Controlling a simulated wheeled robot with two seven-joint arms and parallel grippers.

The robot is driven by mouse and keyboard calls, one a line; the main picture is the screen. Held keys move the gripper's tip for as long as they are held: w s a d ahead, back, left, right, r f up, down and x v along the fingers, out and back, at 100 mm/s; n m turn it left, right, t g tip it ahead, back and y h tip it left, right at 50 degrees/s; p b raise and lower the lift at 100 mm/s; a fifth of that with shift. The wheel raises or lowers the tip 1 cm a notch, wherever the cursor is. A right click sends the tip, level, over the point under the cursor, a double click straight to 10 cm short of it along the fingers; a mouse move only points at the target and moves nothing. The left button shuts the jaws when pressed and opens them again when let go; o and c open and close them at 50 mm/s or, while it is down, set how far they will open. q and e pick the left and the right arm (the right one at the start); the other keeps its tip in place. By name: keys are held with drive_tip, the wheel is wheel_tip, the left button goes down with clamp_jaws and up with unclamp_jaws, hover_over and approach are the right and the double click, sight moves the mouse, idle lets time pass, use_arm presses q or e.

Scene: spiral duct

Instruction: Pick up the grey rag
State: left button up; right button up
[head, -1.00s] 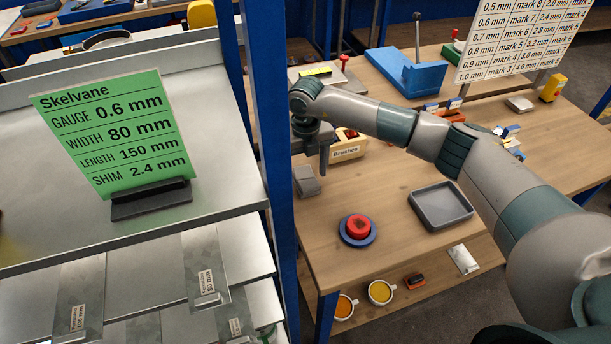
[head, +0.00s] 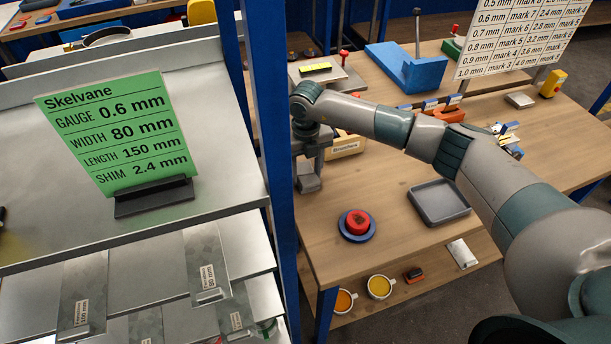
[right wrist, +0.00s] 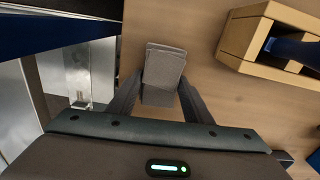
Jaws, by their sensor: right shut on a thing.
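The grey rag (head: 308,184) is a small folded cloth at the left end of the wooden bench, beside the blue post. My right gripper (head: 311,168) is over it, pointing down, and hides part of it. In the right wrist view the rag (right wrist: 165,66) lies between the two dark fingers of my right gripper (right wrist: 157,95), which is shut on it. Whether the rag is clear of the bench top cannot be told. My left gripper is not in view.
A blue shelf post (head: 270,150) stands close left of the gripper. The Brushes box (head: 345,146) is just right. A red piece on a blue disc (head: 357,225) and a grey tray (head: 440,202) are nearer. Bare wood lies between them.

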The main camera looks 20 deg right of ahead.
sight(307, 175)
drive_tip(key=shift+r, duration=0.1)
drive_tip(key=shift+r+b, duration=0.45)
drive_tip(key=shift+b, duration=0.05)
drive_tip(key=r, duration=0.1)
drive_tip(key=r+b, duration=0.2)
drive_tip(key=shift+s+d, duration=0.15)
drive_tip(key=shift+s, duration=0.1)
drive_tip(key=s+d+r+b, duration=0.3)
drive_tip(key=s+r, duration=0.4)
drive_tip(key=s, duration=0.3)
drive_tip(key=shift+s+b, duration=0.35)
drive_tip(key=shift+b, duration=0.25)
drive_tip(key=o, duration=0.5)
drive_tip(key=c, duration=0.4)
